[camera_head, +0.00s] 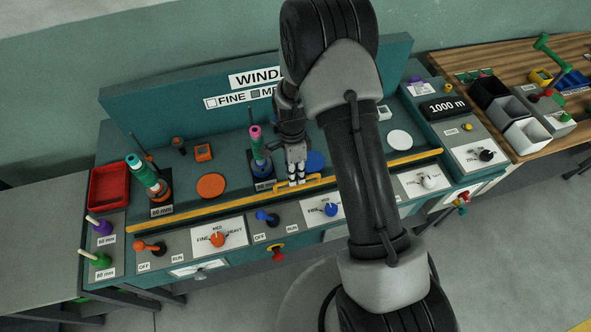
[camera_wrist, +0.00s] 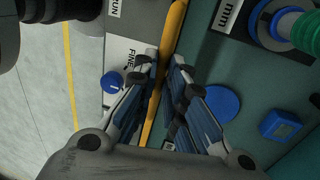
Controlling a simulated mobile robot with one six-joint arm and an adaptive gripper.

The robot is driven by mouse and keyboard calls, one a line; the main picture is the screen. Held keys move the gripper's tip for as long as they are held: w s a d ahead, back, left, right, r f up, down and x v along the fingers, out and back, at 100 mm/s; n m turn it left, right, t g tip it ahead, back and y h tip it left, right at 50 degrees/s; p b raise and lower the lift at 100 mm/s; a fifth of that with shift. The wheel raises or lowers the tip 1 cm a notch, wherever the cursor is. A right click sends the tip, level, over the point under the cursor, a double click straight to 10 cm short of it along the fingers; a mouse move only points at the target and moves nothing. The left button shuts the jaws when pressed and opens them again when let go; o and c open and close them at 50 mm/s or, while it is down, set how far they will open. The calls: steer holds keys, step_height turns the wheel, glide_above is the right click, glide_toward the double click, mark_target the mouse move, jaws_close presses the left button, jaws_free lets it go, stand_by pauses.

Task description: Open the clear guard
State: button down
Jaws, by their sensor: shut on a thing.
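The clear guard shows mainly as a long yellow bar (camera_head: 220,207) along the front of the green machine's deck. Its transparent panel is too faint to make out. A short yellow handle (camera_head: 314,183) stands out from the bar near the middle. My gripper (camera_head: 297,182) is at this handle, pointing down, its fingers closed on it. In the wrist view the yellow bar (camera_wrist: 174,35) runs between my gripper's fingertips (camera_wrist: 165,66), one on each side. The fingers hide part of the handle. The bar lies low at the front edge of the deck.
Green and pink spools (camera_head: 145,173) stand on the deck behind the bar. A front panel with an orange knob (camera_head: 217,239) and a blue knob (camera_head: 330,209) lies just before it. A red tray (camera_head: 109,188) is at left; a wooden bench (camera_head: 500,60) with bins is at right.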

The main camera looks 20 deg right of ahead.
steer(key=shift+f, duration=0.5)
steer(key=c, duration=1.7)
jaws_free()
steer(key=shift+o, duration=0.2)
steer(key=shift+r, duration=0.1)
step_height(320, 180, up, 12)
steer(key=w, duration=0.2)
steer(key=shift+w, duration=0.15)
